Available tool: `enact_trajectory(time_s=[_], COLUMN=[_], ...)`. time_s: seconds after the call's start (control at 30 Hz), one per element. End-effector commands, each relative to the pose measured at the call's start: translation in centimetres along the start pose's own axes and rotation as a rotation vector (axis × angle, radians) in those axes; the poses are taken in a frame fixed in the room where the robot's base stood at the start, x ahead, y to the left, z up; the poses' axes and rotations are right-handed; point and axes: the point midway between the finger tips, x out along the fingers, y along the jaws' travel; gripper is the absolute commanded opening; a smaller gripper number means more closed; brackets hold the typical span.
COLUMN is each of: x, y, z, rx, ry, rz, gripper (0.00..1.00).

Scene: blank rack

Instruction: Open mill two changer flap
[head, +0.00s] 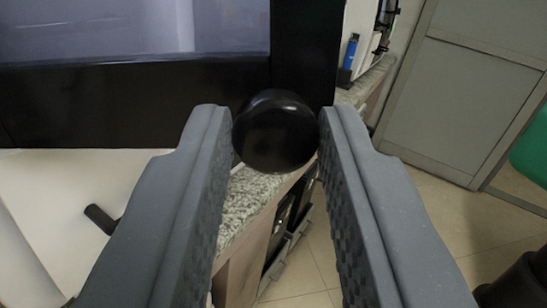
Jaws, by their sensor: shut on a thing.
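A black-framed flap (130,98) with a glassy, greyish pane (130,25) fills the upper left of the head view. A round black knob (275,132) sits at the lower right corner of its frame. My gripper (276,135) has one grey ridged finger on each side of the knob and is shut on it. The knob's back and its join to the frame are hidden. I cannot tell from this view whether the flap is moved from its frame.
A speckled stone counter (246,200) runs behind and below the knob. A blue object (350,51) stands on the counter farther back. A grey door or panel (465,90) is at right, with a green item (531,150) at the edge.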

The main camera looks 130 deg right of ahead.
Motion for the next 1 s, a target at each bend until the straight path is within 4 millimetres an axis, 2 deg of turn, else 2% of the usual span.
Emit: enact_trajectory(time_s=[0.3, 0.33, 0.4, 0.77, 0.87, 1.0], x=[-0.3, -0.3, -0.3, -0.4, -0.2, 0.5], y=[-0.2, -0.2, -0.1, 0.1, 0.2, 0.4], z=[-0.3, -0.3, -0.3, -0.6, -1.6, -4.1], rx=[0.007, 0.007, 0.007, 0.004, 0.004, 0.005], ry=[0.005, 0.005, 0.006, 0.005, 0.004, 0.001], rz=[-0.014, -0.014, -0.014, -0.011, -0.009, -0.002], gripper=[0.00, 0.28, 0.45, 0.45, 0.45, 0.45])
